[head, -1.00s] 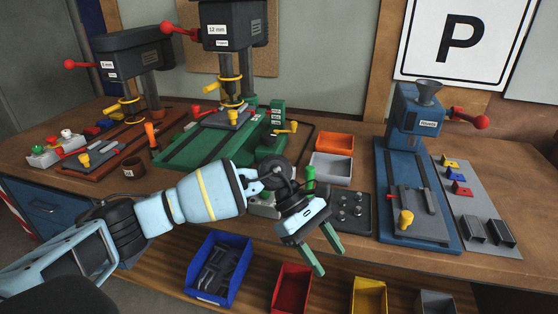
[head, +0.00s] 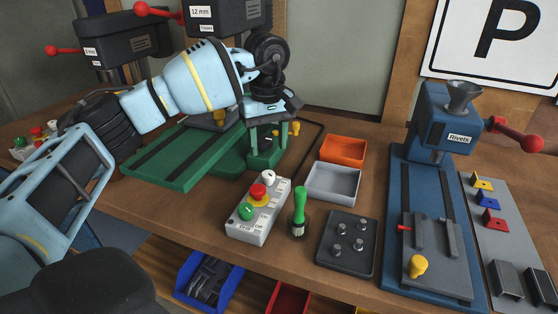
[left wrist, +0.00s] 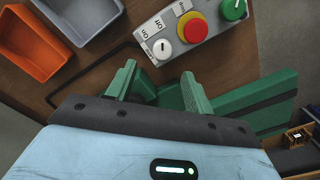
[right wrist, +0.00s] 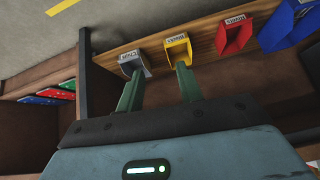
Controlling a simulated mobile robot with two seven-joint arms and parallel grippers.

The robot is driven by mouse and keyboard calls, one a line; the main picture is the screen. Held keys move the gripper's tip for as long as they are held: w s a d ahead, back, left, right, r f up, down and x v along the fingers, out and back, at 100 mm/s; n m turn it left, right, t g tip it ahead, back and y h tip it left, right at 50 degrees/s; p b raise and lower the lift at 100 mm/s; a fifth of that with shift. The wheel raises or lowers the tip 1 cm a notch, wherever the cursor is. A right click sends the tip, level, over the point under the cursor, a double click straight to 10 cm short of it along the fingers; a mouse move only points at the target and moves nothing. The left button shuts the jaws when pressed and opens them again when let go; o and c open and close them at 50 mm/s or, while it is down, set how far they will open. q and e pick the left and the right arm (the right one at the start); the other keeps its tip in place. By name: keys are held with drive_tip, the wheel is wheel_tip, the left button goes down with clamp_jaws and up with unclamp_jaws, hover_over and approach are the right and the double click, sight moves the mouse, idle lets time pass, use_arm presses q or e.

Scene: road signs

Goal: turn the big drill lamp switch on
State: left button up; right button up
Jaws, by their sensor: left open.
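A grey control box (head: 258,210) stands on the bench in front of the big drill (head: 228,15), labelled 12 mm. It carries a white rotary knob (head: 268,177) with On and Off labels, a red button (head: 257,191) on yellow and a green knob (head: 246,213). In the left wrist view the white knob (left wrist: 162,48) lies just beyond the fingertips, slightly right of the middle; its setting is unclear. My left gripper (head: 270,140) is open and empty, behind the box in the head view. My right gripper (right wrist: 160,72) is open and empty, away from the box.
The blue Rivets press (head: 440,130) is further right. Bins (head: 208,280) are below the bench's front edge.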

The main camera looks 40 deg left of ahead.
sight(268, 173)
use_arm(q)
drive_tip(key=shift+s+f, duration=0.15)
drive_tip(key=shift+s, duration=0.2)
wheel_tip(268, 173, down, 7)
drive_tip(key=shift+w+f, duration=0.1)
drive_tip(key=shift+f, duration=0.05)
drive_tip(key=c, duration=1)
